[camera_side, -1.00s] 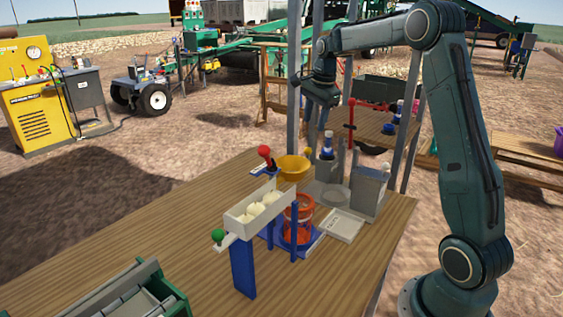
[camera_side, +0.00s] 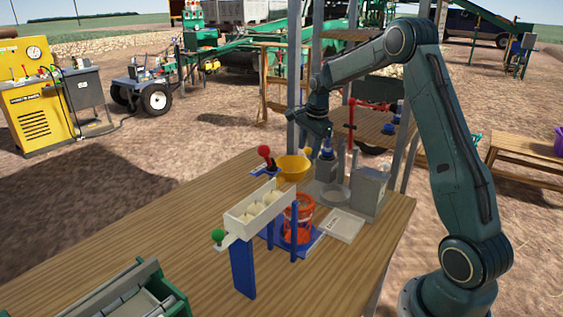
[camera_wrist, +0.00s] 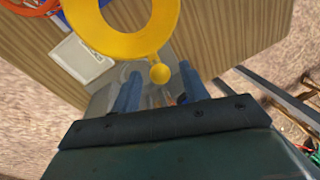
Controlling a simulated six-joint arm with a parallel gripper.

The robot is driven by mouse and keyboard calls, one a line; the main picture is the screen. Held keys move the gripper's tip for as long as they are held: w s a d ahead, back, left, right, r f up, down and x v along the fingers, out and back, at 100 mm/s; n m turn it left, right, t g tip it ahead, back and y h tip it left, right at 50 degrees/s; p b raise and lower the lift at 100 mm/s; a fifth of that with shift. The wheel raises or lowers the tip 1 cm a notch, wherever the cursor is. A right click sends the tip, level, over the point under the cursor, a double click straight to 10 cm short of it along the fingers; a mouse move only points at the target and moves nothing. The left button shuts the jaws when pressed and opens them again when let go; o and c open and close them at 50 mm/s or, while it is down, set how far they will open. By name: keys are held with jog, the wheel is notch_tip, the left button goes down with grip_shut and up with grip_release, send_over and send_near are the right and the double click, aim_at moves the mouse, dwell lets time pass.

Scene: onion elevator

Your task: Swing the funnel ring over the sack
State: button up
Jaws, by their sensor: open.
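The yellow funnel ring (camera_side: 292,170) stands over the table behind the tray, up and left of the orange mesh sack (camera_side: 298,222). The sack sits in a blue stand, apart from the ring. In the wrist view the ring (camera_wrist: 122,46) shows large, with a ball knob (camera_wrist: 160,74) on a short stem pointing toward my gripper. My gripper (camera_wrist: 160,70) is open, with its two fingers either side of the knob's line; I cannot tell how deep the knob lies between them. In the side view my gripper (camera_side: 327,146) hangs just right of the ring.
A white tray (camera_side: 240,226) of pale onions on blue posts stands left of the sack. A red-knobbed lever (camera_side: 264,151) stands left of the ring. A grey block (camera_side: 369,190) and a flat pale plate (camera_side: 341,225) are at the right. The left tabletop is mostly clear.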

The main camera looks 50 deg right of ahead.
grip_shut()
jog(key=shift+s, duration=0.15)
jog(key=s+a+m+g+h, duration=0.1)
jog(key=s+a+m, duration=0.4)
jog(key=s+m, duration=0.4)
jog(key=s+a+m+g, duration=0.1)
jog(key=s+a+m, duration=0.4)
jog(key=a+m, duration=0.3)
jog(key=shift+s+a+g+h, duration=0.15)
jog(key=shift+a+g+h, duration=0.15)
jog(key=shift+a, duration=1.7)
